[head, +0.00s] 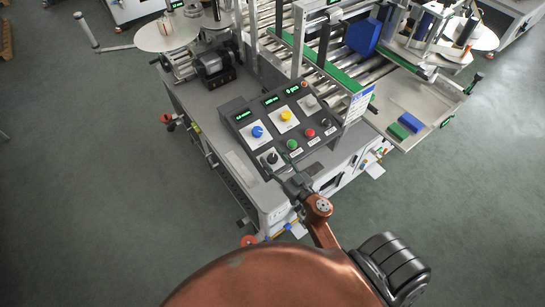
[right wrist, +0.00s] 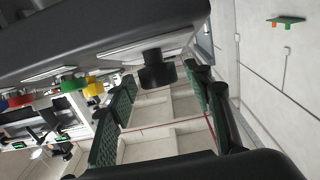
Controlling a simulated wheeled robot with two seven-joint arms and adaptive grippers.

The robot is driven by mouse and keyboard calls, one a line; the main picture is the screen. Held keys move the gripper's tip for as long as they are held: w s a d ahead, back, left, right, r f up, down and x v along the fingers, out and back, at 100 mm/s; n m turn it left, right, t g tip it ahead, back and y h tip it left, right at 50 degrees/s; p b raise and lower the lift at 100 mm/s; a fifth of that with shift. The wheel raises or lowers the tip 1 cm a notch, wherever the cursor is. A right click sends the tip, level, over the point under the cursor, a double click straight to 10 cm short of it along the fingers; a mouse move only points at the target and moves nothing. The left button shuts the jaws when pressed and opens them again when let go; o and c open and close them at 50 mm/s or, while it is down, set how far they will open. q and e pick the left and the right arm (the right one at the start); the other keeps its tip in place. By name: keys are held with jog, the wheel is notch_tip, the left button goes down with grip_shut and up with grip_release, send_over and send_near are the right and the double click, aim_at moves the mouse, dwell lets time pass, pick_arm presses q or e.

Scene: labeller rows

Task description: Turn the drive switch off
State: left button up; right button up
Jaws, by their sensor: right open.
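The control panel (head: 285,122) slopes on the near machine. It carries a blue knob (head: 257,131), a yellow knob (head: 286,115), a grey knob (head: 310,102) and a black knob (head: 272,158) on a pale plate at the near corner. The labels are too small to read, so I cannot tell by name which is the drive switch. My right gripper (head: 287,174) is close to the black knob. In the right wrist view the black knob (right wrist: 157,70) shows between the spread, green-padded fingers (right wrist: 165,100), apart from both. My left gripper is not in view.
Green (head: 292,145) and red (head: 310,133) push buttons sit on the panel near the black knob. Green displays line its upper part. A roller conveyor with a blue box (head: 362,36) lies behind. Grey floor (head: 90,180) is free at the left.

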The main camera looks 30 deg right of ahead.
jog(key=shift+w, duration=0.35)
jog(key=shift+c, duration=0.4)
jog(key=c, duration=1.1)
